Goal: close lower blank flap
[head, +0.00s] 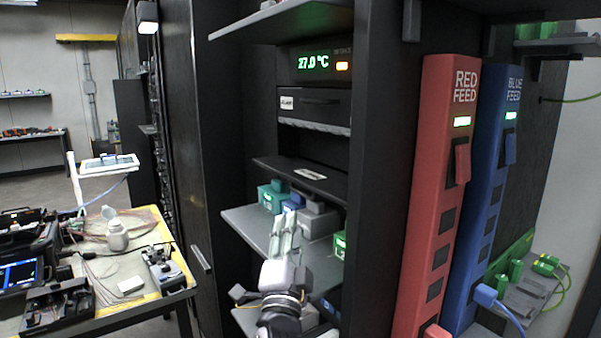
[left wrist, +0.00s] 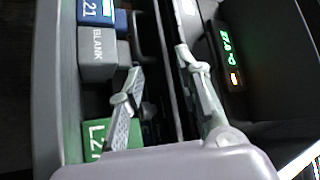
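A dark flap-like panel (head: 300,178) with a small white label sticks out of the rack below the temperature display, tilted toward me. I take it as the lower blank flap, but its name cannot be read. My left gripper (head: 284,238) is in front of the rack, below and in front of this panel, fingers pointing inward. In the left wrist view the left gripper (left wrist: 165,95) has its fingers spread apart with nothing held. Dark panel edges (left wrist: 166,50) show between and beyond the fingers; contact cannot be told. My right gripper is not in view.
A grey shelf (head: 245,222) carries modules, including a grey BLANK block (left wrist: 98,52) and a green block (left wrist: 98,135). Another panel (head: 280,20) juts out above the display (head: 314,62). Red (head: 430,200) and blue feed columns (head: 487,190) stand right. A cluttered bench (head: 110,265) stands left.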

